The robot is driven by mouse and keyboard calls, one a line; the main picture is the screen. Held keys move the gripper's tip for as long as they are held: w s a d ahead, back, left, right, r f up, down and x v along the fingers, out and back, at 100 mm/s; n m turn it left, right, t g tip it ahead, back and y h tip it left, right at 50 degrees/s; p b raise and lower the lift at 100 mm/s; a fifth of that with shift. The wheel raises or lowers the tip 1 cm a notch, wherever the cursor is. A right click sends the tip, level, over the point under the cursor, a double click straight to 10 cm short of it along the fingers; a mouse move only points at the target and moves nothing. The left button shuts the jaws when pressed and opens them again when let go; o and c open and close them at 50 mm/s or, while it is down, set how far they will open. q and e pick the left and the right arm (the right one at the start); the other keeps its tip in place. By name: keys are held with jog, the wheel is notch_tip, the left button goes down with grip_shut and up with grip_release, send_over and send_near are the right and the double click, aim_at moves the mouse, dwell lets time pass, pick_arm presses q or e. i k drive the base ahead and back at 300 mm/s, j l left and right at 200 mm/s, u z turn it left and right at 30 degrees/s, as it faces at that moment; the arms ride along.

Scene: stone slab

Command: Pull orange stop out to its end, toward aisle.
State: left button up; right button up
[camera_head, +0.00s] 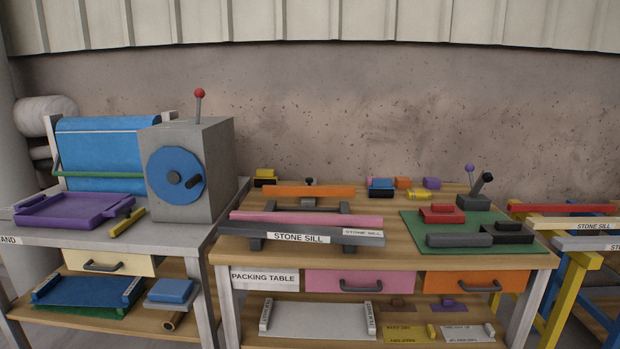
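A long orange bar (295,191) lies left to right across the back of the packing table (222,256); it looks like the orange stop, though no label on it shows. A dark stand with a small black knob (309,182) is right behind and under it. In front of it a pink bar (305,218) lies along the grey stone sill (365,240), which rests on dark supports. A small orange block (402,183) is farther back. Neither of my grippers is in view.
A green mat (415,222) with red and dark fixtures covers the table's right. A pink drawer (322,281) and an orange drawer (450,282) are shut below. A grey machine (218,160) stands left; yellow trestles (570,285) stand right.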

aim_at(309, 189)
jog(key=i+z, duration=0.2)
jog(key=z, duration=0.15)
jog(key=i+j+z, duration=0.15)
jog(key=z, duration=0.25)
jog(key=i+j+z, duration=0.15)
jog(key=z, duration=0.2)
